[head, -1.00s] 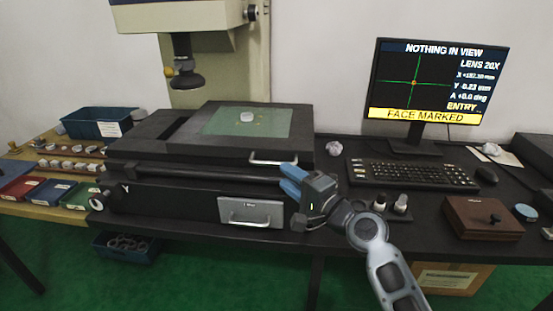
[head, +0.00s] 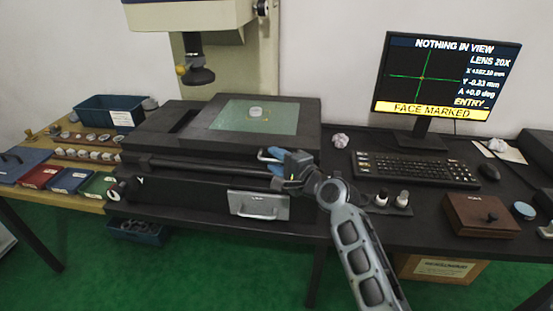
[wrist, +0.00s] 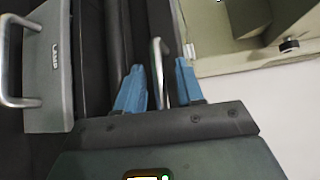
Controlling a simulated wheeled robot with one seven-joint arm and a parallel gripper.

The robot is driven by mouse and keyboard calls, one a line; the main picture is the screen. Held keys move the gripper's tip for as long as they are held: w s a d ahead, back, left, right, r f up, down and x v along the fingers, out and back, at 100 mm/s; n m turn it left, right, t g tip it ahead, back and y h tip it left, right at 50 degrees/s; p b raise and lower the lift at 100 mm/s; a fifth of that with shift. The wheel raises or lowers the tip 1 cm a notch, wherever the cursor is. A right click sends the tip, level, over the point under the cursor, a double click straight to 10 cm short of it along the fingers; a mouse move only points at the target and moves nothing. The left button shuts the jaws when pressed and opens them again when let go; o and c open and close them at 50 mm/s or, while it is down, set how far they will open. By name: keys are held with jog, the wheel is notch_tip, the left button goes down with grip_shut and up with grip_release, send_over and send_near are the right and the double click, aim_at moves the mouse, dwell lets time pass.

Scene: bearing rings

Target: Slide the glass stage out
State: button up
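The glass stage (head: 225,122) is a pale green pane in a dark frame on the measuring machine, with a small grey ring (head: 256,112) on it. Its silver handle sits on the front edge, mostly hidden behind my gripper in the head view. My gripper (head: 270,162) is at this handle with its blue fingers. In the wrist view the handle (wrist: 158,72) stands between the two fingers of my gripper (wrist: 160,85), with a gap visible on either side, so the fingers are open around it.
A lamp drawer (head: 258,205) with its own handle is below the stage; it shows at left in the wrist view (wrist: 45,70). The keyboard (head: 415,170), monitor (head: 450,80) and small bottles (head: 402,199) stand to the right.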

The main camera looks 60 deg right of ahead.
jog(key=shift+w, duration=0.1)
jog(key=shift+c, duration=0.5)
grip_shut()
